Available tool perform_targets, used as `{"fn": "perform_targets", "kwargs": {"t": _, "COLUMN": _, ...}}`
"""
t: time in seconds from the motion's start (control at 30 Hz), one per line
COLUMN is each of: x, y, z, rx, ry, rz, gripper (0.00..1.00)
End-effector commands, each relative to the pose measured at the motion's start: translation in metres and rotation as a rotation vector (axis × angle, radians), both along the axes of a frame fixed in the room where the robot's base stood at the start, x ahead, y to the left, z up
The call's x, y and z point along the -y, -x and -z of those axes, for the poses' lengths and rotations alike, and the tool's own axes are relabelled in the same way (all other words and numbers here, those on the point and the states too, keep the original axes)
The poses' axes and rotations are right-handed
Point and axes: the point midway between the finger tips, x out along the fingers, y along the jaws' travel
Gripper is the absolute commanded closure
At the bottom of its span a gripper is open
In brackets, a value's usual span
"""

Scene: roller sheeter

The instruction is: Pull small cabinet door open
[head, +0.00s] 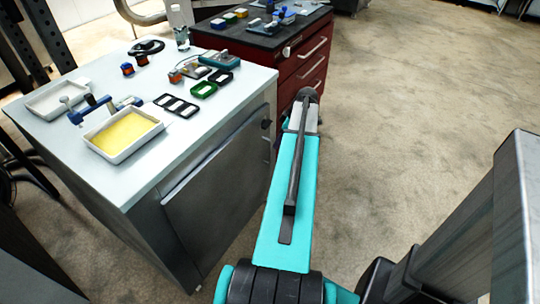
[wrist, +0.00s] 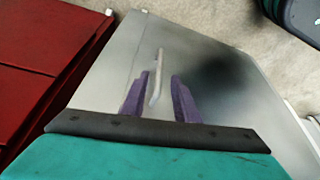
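The small cabinet door (head: 215,180) is a grey metal panel under the white worktop, and it looks closed. In the wrist view the grey door face (wrist: 112,80) fills the middle. Its slim pale bar handle (wrist: 157,75) stands upright in the picture. My gripper (wrist: 159,78) is open, with two purple fingers apart on either side of the handle's lower part. The handle looks untouched; I cannot tell how deep the fingers reach around it. In the head view my teal arm hides the gripper.
The white worktop (head: 100,190) holds trays, a yellow-filled dish (head: 124,132) and small parts. A red drawer cabinet (head: 300,72) stands beside it; its red side (wrist: 35,75) shows in the wrist view.

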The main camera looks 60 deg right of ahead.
Motion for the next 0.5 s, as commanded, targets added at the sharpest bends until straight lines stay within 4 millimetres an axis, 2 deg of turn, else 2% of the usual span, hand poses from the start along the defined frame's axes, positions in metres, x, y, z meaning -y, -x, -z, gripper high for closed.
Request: {"fn": "perform_targets", "kwargs": {"t": 0.5, "x": -0.004, "y": -0.026, "z": 0.063, "rx": 0.0, "ry": -0.001, "rz": 0.001, "gripper": 0.72}}
